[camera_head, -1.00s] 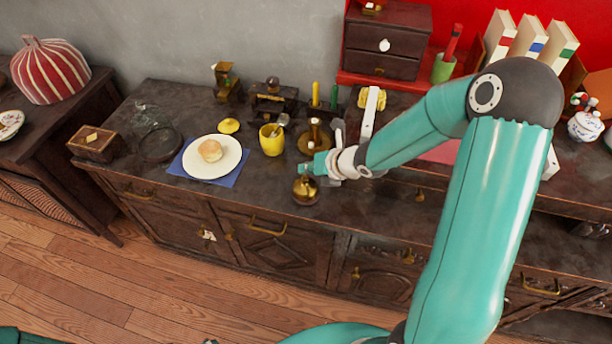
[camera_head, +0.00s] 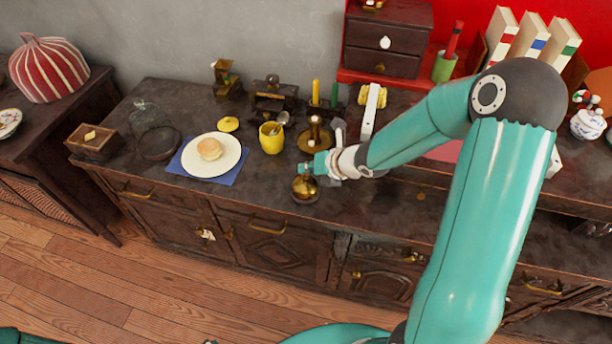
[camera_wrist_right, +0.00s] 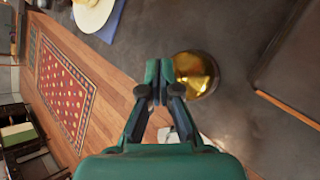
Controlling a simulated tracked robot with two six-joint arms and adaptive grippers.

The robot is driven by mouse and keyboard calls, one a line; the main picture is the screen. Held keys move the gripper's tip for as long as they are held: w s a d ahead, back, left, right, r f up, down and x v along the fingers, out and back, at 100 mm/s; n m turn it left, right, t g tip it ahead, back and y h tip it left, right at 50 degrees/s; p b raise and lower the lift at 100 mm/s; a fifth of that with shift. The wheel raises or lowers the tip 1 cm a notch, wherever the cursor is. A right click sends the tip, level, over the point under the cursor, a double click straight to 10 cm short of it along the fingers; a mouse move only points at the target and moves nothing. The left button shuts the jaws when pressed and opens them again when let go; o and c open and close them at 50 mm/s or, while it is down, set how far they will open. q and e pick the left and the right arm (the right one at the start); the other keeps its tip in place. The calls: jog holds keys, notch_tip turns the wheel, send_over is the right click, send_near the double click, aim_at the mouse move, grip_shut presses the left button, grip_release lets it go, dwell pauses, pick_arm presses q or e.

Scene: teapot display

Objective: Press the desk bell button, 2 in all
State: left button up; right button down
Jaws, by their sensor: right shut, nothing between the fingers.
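The desk bell (camera_head: 305,189) is a small golden dome near the front edge of the dark cabinet top. It also shows in the right wrist view (camera_wrist_right: 198,74), just right of the fingertips. My right gripper (camera_head: 306,168) is shut and empty, its tips close above and behind the bell in the head view. Its shut fingers (camera_wrist_right: 159,74) partly overlap the dome's left edge in the wrist view. The bell's button is not clearly visible, and I cannot tell whether the fingertips touch it. My left gripper is not in view.
A brass candle holder (camera_head: 316,141) stands just behind my right gripper. A yellow mug (camera_head: 272,138) and a white plate (camera_head: 195,168) with a bun are to the left. The cabinet top (camera_head: 265,185) between plate and bell is bare.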

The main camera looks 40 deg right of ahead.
aim_at(307, 177)
jog(key=shift+f+b, duration=0.7)
jog(key=shift+b, duration=0.1)
dwell(1.0)
jog(key=shift+r, duration=0.1)
jog(key=shift+r+p, duration=0.85)
jog(key=shift+r, duration=0.15)
jog(key=shift+r, duration=0.1)
notch_tip(307, 177, up, 5)
jog(key=p, duration=0.4)
dwell(1.8)
